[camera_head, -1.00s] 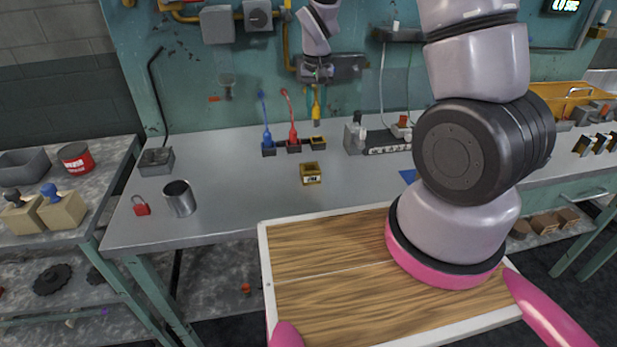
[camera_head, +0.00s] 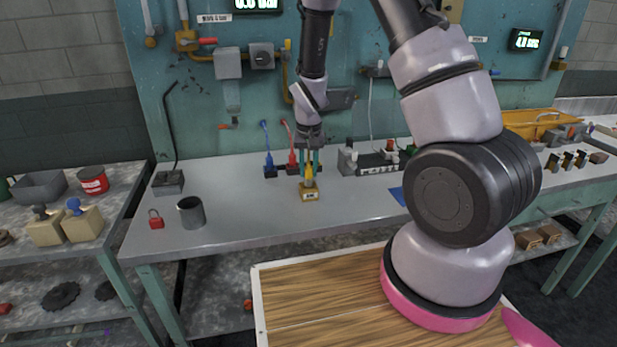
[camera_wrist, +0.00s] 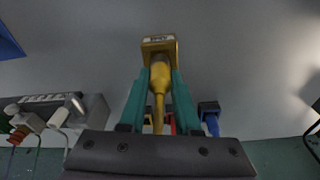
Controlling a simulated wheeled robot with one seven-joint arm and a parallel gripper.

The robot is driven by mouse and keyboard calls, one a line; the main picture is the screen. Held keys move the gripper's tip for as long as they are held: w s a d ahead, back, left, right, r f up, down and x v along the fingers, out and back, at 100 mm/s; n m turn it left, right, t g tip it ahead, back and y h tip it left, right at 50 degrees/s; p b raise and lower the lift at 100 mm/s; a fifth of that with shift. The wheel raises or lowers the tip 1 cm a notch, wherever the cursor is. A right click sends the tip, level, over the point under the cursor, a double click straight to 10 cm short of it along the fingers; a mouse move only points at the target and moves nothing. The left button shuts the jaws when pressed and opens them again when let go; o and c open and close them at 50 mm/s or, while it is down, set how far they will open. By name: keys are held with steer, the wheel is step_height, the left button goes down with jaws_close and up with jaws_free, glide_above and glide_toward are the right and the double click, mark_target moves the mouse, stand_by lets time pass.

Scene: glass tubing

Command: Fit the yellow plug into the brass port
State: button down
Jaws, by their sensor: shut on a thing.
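The brass port (camera_head: 309,195) is a small block with a pale label, standing on the grey bench near its middle. It also shows at the top centre of the wrist view (camera_wrist: 158,40). My gripper (camera_head: 309,172) points down over the port, its teal fingers shut on the yellow plug (camera_wrist: 159,78). The plug's lower end meets or overlaps the port's top in both views. I cannot tell whether it is inside the opening or just above it. In the head view the fingers hide part of the plug.
The blue plug (camera_head: 269,163) and red plug (camera_head: 292,160) stand in dark holders behind the port. A grey connector block (camera_head: 375,166) is to the right. A metal cup (camera_head: 191,213) and red padlock (camera_head: 156,220) are at left. The bench around the port's front is clear.

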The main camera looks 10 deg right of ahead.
steer(key=shift+f, duration=1.15)
steer(key=shift+f, duration=0.2)
steer(key=c, duration=0.6)
jaws_free()
steer(key=shift+r, duration=0.1)
steer(key=s+d+r+t+y, duration=0.1)
steer(key=s+r, duration=0.2)
steer(key=r, duration=0.7)
steer(key=s+d+r+m+t, duration=0.1)
steer(key=s+r, duration=0.2)
steer(key=r, duration=0.7)
steer(key=s+d+r+y, duration=0.1)
steer(key=s+d+r, duration=0.15)
steer(key=r, duration=0.75)
steer(key=s+r+t, duration=0.1)
steer(key=s+r, duration=0.2)
steer(key=s, duration=0.1)
steer(key=s+d+r+t, duration=0.1)
steer(key=s+r, duration=0.2)
steer(key=s, duration=0.2)
steer(key=s+r+m+t, duration=0.1)
steer(key=s+r, duration=0.2)
steer(key=s, duration=0.1)
steer(key=shift+s+d+t, duration=0.15)
steer(key=shift+s+t, duration=0.25)
